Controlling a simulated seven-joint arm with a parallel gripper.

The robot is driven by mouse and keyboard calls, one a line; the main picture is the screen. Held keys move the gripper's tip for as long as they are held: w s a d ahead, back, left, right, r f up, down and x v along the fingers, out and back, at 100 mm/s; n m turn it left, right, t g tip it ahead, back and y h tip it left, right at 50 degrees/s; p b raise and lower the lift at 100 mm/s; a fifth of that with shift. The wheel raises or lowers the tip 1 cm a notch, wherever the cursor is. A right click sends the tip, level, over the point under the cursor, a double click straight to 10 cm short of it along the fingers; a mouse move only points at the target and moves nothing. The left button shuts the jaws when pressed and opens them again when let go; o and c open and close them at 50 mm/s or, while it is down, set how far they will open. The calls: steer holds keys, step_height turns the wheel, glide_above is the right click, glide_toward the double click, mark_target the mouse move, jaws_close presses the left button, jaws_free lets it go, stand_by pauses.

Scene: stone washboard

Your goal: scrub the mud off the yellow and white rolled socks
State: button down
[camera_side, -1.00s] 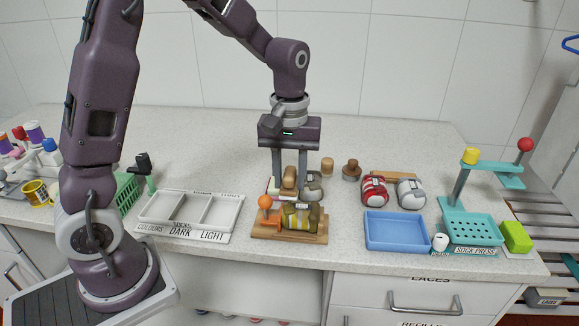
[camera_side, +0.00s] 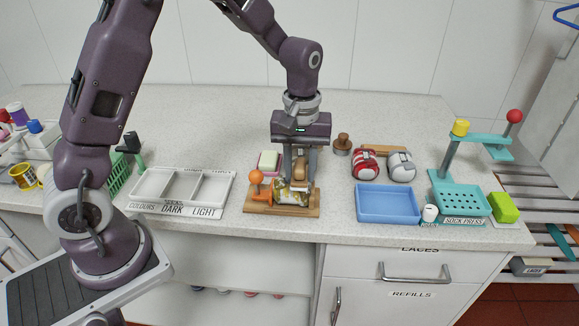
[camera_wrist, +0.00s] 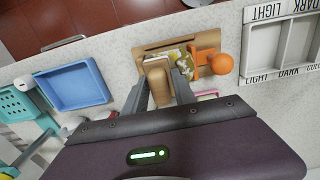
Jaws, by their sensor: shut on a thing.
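The yellow and white rolled socks (camera_side: 291,191), with dark olive-brown mud patches, lie on a wooden board (camera_side: 255,208) beside a clamp with an orange knob (camera_side: 256,177). They also show in the wrist view (camera_wrist: 184,64), partly hidden by the held tool. My gripper (camera_side: 301,178) is shut on a tan wooden-handled brush (camera_wrist: 157,76), low over the right part of the socks. The brush's underside is hidden, so I cannot tell whether it touches them.
A pink soap dish (camera_side: 268,161) stands behind the board. A sorting tray (camera_side: 150,207) is left; a blue tray (camera_side: 388,219) and teal sock press (camera_side: 460,217) are right. Red (camera_side: 365,165) and grey (camera_side: 401,167) rolled socks sit behind the blue tray.

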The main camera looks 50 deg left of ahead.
mark_target(280, 181)
steer(key=shift+w+d, duration=0.3)
steer(key=shift+d, duration=0.05)
steer(key=shift+s+a, duration=1.85)
steer(key=shift+w+d, duration=1.75)
steer(key=shift+d, duration=0.05)
steer(key=shift+r, duration=4.05)
